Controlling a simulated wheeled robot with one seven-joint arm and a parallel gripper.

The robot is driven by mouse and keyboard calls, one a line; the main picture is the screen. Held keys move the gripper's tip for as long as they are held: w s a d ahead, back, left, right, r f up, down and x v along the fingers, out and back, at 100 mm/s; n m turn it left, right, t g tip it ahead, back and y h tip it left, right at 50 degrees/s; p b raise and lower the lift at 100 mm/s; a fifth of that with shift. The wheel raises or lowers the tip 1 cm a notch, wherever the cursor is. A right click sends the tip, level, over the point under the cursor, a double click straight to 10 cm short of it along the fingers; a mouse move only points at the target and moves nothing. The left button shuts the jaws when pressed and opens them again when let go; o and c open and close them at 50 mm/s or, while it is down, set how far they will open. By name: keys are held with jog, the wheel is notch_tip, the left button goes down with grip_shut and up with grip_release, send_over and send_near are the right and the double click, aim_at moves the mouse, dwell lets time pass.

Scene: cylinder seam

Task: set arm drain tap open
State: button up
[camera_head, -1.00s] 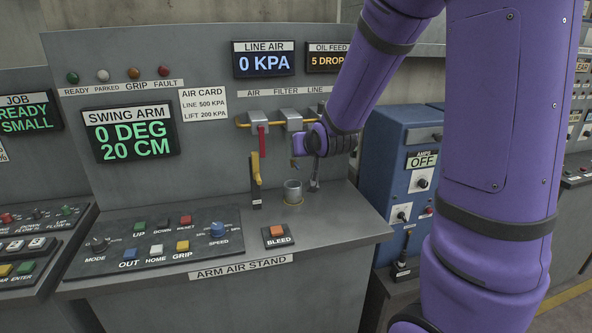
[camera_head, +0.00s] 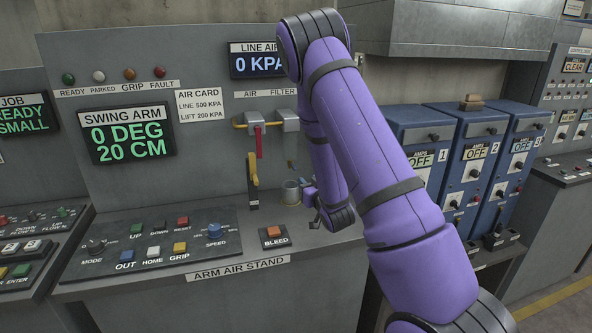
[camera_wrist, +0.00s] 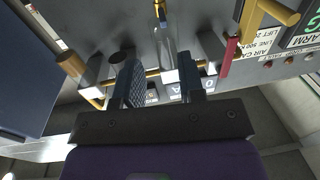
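The filter (camera_head: 288,122) hangs under the air pipe on the stand's back panel. A small fitting (camera_head: 292,166), seemingly the drain tap, sits below it, above a grey cup (camera_head: 290,192). Its setting is too small to read. The wrist view, turned over, shows a clear filter bowl (camera_wrist: 167,48) with a small yellow-orange piece (camera_wrist: 160,12) at its end. My gripper (camera_head: 316,212) is low, to the right of the cup. In the wrist view its two fingers (camera_wrist: 162,88) are apart with nothing between them, the bowl beyond the gap.
A red lever (camera_head: 259,142) and a yellow lever (camera_head: 252,170) are left of the filter. The line air display (camera_head: 258,61) reads 0 KPA. The bleed button (camera_head: 274,232) is on the bench front. Blue cabinets (camera_head: 412,130) stand right, behind my arm.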

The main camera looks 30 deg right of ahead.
aim_at(293, 167)
jog(key=w, duration=0.3)
jog(key=w+d, duration=0.1)
jog(key=w, duration=0.3)
jog(key=w+d, duration=0.1)
jog(key=w, duration=0.2)
jog(key=shift+w, duration=0.3)
jog(key=shift+c, duration=0.4)
